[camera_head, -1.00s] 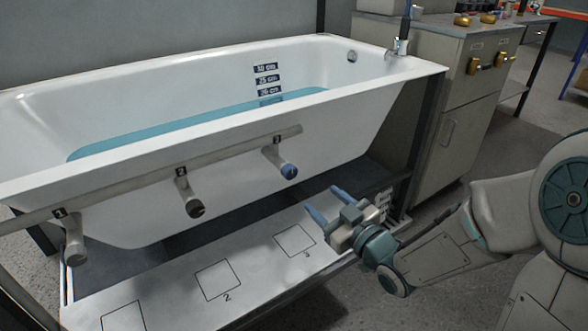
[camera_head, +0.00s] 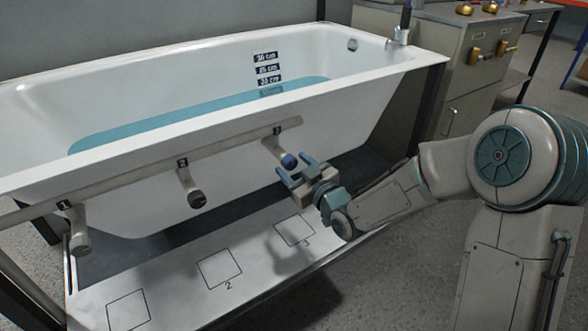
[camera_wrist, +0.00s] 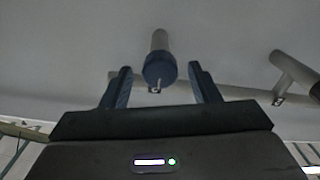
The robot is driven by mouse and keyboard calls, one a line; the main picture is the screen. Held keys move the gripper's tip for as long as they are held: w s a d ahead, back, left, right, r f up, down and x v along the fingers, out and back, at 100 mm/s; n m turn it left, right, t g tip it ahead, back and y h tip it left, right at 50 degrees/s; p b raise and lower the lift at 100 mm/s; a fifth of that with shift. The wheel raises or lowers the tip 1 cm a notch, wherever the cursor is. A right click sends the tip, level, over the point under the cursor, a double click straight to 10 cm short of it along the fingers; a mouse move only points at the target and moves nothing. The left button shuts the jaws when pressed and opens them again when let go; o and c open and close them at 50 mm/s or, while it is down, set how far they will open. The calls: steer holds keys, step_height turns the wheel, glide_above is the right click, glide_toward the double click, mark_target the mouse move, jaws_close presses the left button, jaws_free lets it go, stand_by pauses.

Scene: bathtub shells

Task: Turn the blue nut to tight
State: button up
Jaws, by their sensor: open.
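The blue nut (camera_head: 289,160) sits on the end of the pipe stub under label 3, on the rail along the tub's front. My gripper (camera_head: 295,172) is open and empty, just below and right of the nut in the head view. In the wrist view my gripper (camera_wrist: 163,80) has one finger on each side of the nut. I cannot tell whether either finger touches it.
Two other stubs, under label 2 (camera_head: 195,197) and label 1 (camera_head: 80,241), have no blue nut. A white shelf (camera_head: 180,285) with marked squares lies below. The bathtub (camera_head: 215,150) holds blue water. A grey cabinet (camera_head: 466,85) stands at the right.

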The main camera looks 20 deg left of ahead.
steer(key=shift+w+a, duration=0.2)
steer(key=shift+a, duration=0.05)
steer(key=c, duration=1)
steer(key=shift+o, duration=0.2)
